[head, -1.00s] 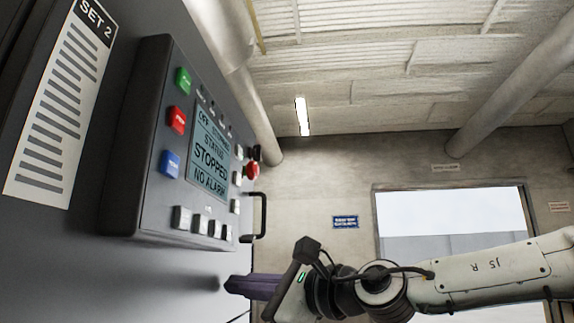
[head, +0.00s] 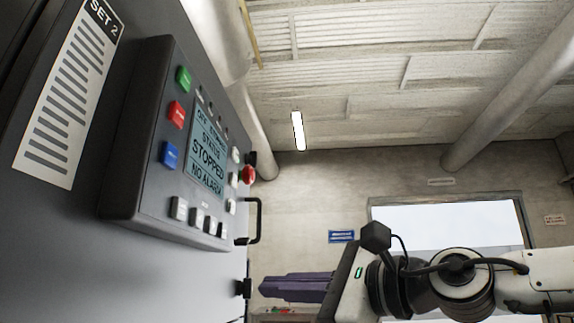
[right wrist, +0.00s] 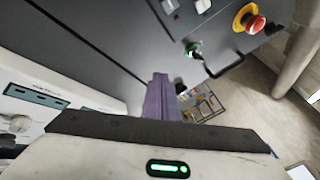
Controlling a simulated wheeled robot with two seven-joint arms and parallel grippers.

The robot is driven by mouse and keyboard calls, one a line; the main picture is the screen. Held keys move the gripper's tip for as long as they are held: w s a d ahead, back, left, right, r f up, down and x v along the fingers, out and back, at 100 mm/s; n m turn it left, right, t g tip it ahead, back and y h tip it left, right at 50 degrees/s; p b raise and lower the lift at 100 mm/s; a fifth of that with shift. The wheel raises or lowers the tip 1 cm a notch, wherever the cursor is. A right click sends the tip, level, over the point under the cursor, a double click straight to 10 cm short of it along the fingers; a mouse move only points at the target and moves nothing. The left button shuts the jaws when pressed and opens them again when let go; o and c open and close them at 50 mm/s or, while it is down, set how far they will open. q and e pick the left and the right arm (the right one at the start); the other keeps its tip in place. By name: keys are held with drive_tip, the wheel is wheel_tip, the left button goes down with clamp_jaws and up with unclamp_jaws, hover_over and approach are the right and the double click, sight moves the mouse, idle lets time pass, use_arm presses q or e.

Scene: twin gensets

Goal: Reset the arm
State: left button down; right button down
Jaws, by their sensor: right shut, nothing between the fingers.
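My right gripper (head: 268,288) is in the lower middle of the head view, its purple fingers closed together and empty, pointing left toward the cabinet front. It is below and to the right of the control panel, apart from it. The right wrist view shows the same shut fingers (right wrist: 160,82) in front of the dark cabinet. My right arm (head: 470,285) comes in from the right edge. The control panel (head: 150,205) has a screen (head: 207,152) reading "STOPPED" and "NO ALARM". My left gripper is not in view.
The dark cabinet (head: 75,240) marked "SET 2" fills the left side. A black handle (head: 257,220) sticks out beside the panel, above my fingers. A red emergency button (right wrist: 255,24) on a yellow base shows in the right wrist view. A bright doorway (head: 450,220) is behind my arm.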

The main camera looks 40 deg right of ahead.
idle(0.6)
drive_tip(key=w+d+f+m, duration=0.4)
drive_tip(key=f+m, duration=0.2)
drive_tip(key=f, duration=0.4)
drive_tip(key=w+d+f+m, duration=0.35)
drive_tip(key=f+m, duration=0.35)
drive_tip(key=f, duration=0.3)
wheel_tip(320, 180, down, 24)
drive_tip(key=s+f+m+g+h, duration=0.1)
drive_tip(key=m+g+h, duration=0.1)
drive_tip(key=m, duration=1)
drive_tip(key=s+a+f+m+g, duration=0.1)
drive_tip(key=s+a+f+m, duration=0.1)
drive_tip(key=s+f+m, duration=0.35)
drive_tip(key=s+a+f+m+g+h, duration=0.1)
drive_tip(key=s+a+f+m, duration=0.15)
drive_tip(key=f, duration=0.65)
drive_tip(key=s+a+f+m+g, duration=0.1)
drive_tip(key=s+a+f+m, duration=0.1)
drive_tip(key=s+f+m, duration=0.35)
drive_tip(key=s+a+f+m+g, duration=0.3)
drive_tip(key=s+a+f+m, duration=0.5)
drive_tip(key=s+a+f, duration=0.4)
drive_tip(key=shift+s+a+f+g, duration=0.3)
drive_tip(key=shift+a+f, duration=0.1)
drive_tip(key=shift+a, duration=0.45)
